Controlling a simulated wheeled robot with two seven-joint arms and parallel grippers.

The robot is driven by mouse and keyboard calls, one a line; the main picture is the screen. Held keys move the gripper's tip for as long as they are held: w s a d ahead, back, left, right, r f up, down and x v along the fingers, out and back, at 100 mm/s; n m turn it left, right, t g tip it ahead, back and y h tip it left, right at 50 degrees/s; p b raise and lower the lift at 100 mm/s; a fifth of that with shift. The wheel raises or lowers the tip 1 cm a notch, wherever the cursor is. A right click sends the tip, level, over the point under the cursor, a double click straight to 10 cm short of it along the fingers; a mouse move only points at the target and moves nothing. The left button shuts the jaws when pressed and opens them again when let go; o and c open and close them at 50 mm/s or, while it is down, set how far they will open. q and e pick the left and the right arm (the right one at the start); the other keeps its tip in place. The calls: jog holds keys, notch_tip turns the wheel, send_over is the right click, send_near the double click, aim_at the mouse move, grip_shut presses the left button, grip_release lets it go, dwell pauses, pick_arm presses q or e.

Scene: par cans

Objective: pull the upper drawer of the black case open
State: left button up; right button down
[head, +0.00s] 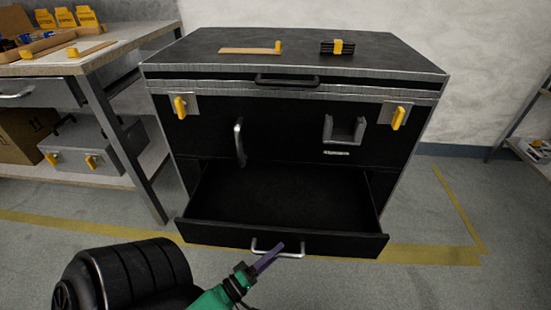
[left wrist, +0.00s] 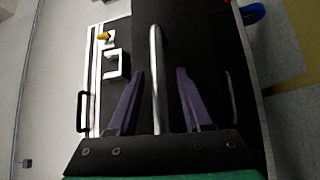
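The black case (head: 350,165) stands against the wall. Its upper drawer (head: 275,205) is pulled well out, and I see down into its empty dark inside. The silver bar handle (head: 277,254) on its front also shows in the left wrist view (left wrist: 156,80). My left gripper (head: 268,258) is at this handle, and in the left wrist view (left wrist: 158,100) its purple fingers are open on either side of the bar, with gaps. A second handle (left wrist: 229,95) lies beyond the right finger, on a front below. My right gripper is not in view.
A workbench (head: 110,45) with a grey case (head: 95,150) on its lower shelf stands at the left. A wooden strip (head: 245,51) and a small black item with a yellow clip (head: 338,47) lie on the case top. Floor to the right is clear, with yellow tape (head: 430,255).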

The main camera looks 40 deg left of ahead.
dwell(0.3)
pick_arm(q)
jog(key=s+a+f, duration=0.2)
jog(key=s, duration=1.2)
jog(key=shift+p, duration=0.35)
jog(key=shift+s, duration=0.1)
